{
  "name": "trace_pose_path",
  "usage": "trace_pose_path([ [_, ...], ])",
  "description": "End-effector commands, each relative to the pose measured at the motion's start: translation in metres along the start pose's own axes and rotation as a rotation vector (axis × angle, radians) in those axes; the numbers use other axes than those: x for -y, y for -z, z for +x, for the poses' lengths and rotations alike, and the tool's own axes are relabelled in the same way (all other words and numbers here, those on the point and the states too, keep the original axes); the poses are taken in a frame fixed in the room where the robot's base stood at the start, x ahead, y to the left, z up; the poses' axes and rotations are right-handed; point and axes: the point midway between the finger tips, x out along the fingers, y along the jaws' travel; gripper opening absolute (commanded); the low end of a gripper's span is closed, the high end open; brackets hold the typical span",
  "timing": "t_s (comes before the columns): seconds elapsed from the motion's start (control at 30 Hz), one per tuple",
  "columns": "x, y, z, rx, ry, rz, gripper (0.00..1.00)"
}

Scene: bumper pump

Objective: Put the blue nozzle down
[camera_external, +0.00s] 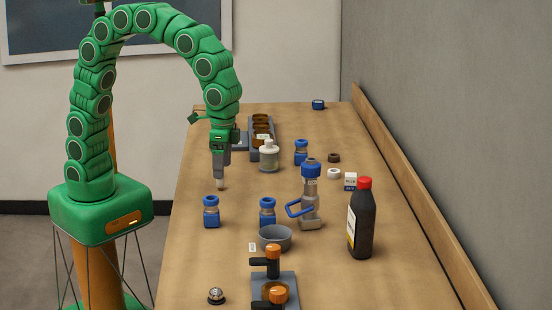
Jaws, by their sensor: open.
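Several blue parts are in view, and I cannot tell for sure which is the blue nozzle. A small blue piece (318,104) lies alone at the far end of the table. A tall grey device (311,198) stands mid-table with a blue top (311,169) and a blue loop (298,209) at its left side. My gripper (220,185) is open and points down over the table's left part, behind the left jar. No blue part shows between its fingertips.
A dark bottle with a red cap (362,222) stands at the right. A grey bowl (275,238), an orange-topped fixture (272,262) and a metal knob (216,296) are in front. A whitish jar (269,156) and a rack (262,136) stand behind. The table's left strip is mostly clear.

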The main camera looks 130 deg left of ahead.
Motion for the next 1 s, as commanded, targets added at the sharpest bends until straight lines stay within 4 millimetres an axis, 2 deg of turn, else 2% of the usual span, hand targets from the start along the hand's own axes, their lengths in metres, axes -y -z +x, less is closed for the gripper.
trace_pose_path([
  [0.03,-0.003,-0.017,-0.006,0.003,0.001,0.027,0.79],
  [0.3,-0.009,-0.095,-0.023,0.027,0.011,0.156,0.79],
  [0.53,-0.006,-0.162,-0.031,0.045,0.021,0.263,0.79],
  [1.0,0.024,-0.291,-0.024,0.087,0.043,0.467,0.79],
])
